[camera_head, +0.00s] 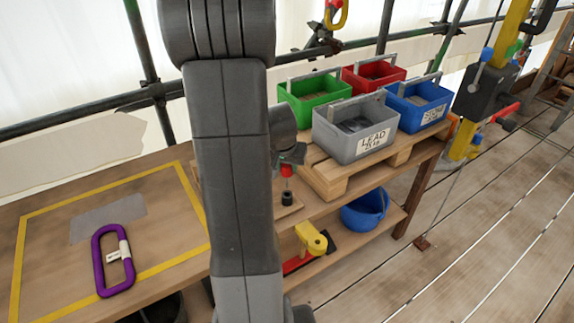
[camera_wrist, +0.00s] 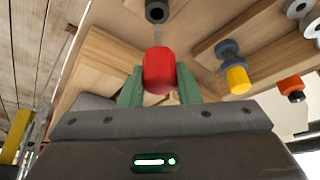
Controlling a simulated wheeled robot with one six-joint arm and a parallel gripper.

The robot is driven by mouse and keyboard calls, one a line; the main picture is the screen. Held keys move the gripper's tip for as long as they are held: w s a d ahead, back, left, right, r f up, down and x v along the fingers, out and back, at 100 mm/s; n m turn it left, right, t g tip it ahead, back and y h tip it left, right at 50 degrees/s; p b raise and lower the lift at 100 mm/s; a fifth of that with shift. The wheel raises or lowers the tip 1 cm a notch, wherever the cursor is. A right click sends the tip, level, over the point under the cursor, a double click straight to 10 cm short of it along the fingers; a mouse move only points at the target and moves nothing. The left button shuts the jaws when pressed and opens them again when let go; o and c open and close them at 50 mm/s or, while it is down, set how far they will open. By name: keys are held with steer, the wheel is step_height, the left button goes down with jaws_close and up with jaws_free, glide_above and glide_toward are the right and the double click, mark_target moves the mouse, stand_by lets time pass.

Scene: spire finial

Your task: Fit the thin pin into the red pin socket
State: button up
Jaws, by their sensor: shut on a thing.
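My gripper (camera_wrist: 159,88) has green fingers, shut on the red head of the thin pin (camera_wrist: 159,70). The pin's thin grey shaft points away from the fingers, toward a small black cylinder with a dark hole (camera_wrist: 157,11); this may be the pin socket, but I see no red on it. In the head view the red pin head (camera_head: 287,170) is above the black cylinder (camera_head: 287,198), with the shaft between them. I cannot tell whether the shaft's tip is inside the hole. My arm hides part of the bench.
A yellow-and-grey piece (camera_wrist: 237,78) and an orange-and-black piece (camera_wrist: 292,88) are right of my gripper in the wrist view. A grey LEAD bin (camera_head: 355,130) stands close right on a pallet. A purple carabiner (camera_head: 113,262) lies left on the bench.

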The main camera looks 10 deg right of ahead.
mark_target(287, 179)
steer(key=shift+f+b, duration=0.5)
steer(key=shift+f, duration=0.35)
steer(key=shift+b, duration=0.6)
stand_by(1.1)
steer(key=shift+f, duration=0.15)
stand_by(0.3)
steer(key=shift+f+b, duration=0.35)
steer(key=shift+b, duration=0.1)
steer(key=shift+f+b, duration=1.95)
steer(key=shift+f, duration=0.05)
steer(key=o, duration=1.1)
steer(key=shift+r, duration=0.1)
steer(key=shift+c, duration=0.2)
steer(key=shift+r, duration=0.1)
